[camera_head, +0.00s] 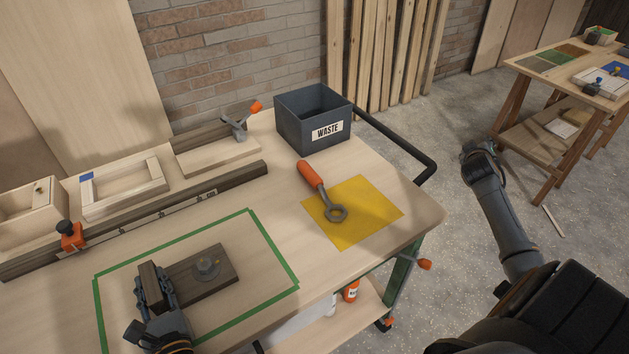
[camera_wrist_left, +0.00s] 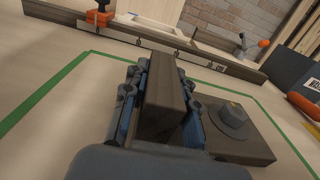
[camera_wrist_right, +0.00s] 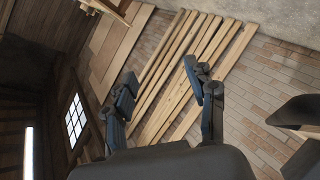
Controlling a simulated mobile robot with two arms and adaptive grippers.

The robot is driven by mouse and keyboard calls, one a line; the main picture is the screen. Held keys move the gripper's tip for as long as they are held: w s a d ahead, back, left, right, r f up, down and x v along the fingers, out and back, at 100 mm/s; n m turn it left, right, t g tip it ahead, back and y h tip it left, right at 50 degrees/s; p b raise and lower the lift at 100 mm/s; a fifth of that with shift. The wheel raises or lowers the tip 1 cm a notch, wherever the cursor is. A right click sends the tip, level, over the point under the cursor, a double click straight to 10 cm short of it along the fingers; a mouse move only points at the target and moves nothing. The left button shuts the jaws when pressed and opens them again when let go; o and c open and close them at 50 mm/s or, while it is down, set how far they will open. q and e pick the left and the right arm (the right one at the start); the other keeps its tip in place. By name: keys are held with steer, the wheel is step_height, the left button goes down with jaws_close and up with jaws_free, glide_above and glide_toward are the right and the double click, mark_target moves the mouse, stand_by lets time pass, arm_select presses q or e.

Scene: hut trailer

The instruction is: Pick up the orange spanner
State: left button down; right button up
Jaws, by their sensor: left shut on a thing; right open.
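The orange spanner (camera_head: 321,190) has an orange handle and a grey ring end. It lies on the workbench, with its ring end on a yellow mat (camera_head: 365,219) and its handle reaching past the mat's far-left edge. My left gripper (camera_head: 152,288) is shut on a dark wooden block (camera_wrist_left: 165,98) that stands up from a dark board with a bolt (camera_head: 206,266), inside the green outline. It is well to the left of the spanner.
A dark grey waste bin (camera_head: 290,131) stands behind the spanner. A wooden rail (camera_head: 130,220) with trays and clamps runs along the back left. A black handle bar (camera_head: 400,142) edges the bench's right end. A second table (camera_head: 530,70) stands far right.

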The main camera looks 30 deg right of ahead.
step_height(320, 180, up, 8)
steer(key=w+m, duration=0.2)
steer(key=w, duration=0.1)
steer(key=n+g+y, duration=0.2)
steer(key=y, duration=0.9)
glide_toward(315, 176)
steer(key=f, duration=0.1)
steer(key=w+f, duration=0.1)
steer(key=d+f, duration=0.1)
steer(key=shift+w+f+g+y, duration=0.2)
steer(key=shift+f+g+y, duration=0.1)
steer(key=shift+g, duration=0.1)
steer(key=shift+w+x, duration=0.1)
steer(key=shift+x, duration=1.4)
steer(key=shift+w+x, duration=0.15)
steer(key=shift+x, duration=1.4)
steer(key=shift+a+r, duration=0.15)
steer(key=shift+a, duration=0.05)
steer(key=shift+c, duration=0.2)
jaws_close()
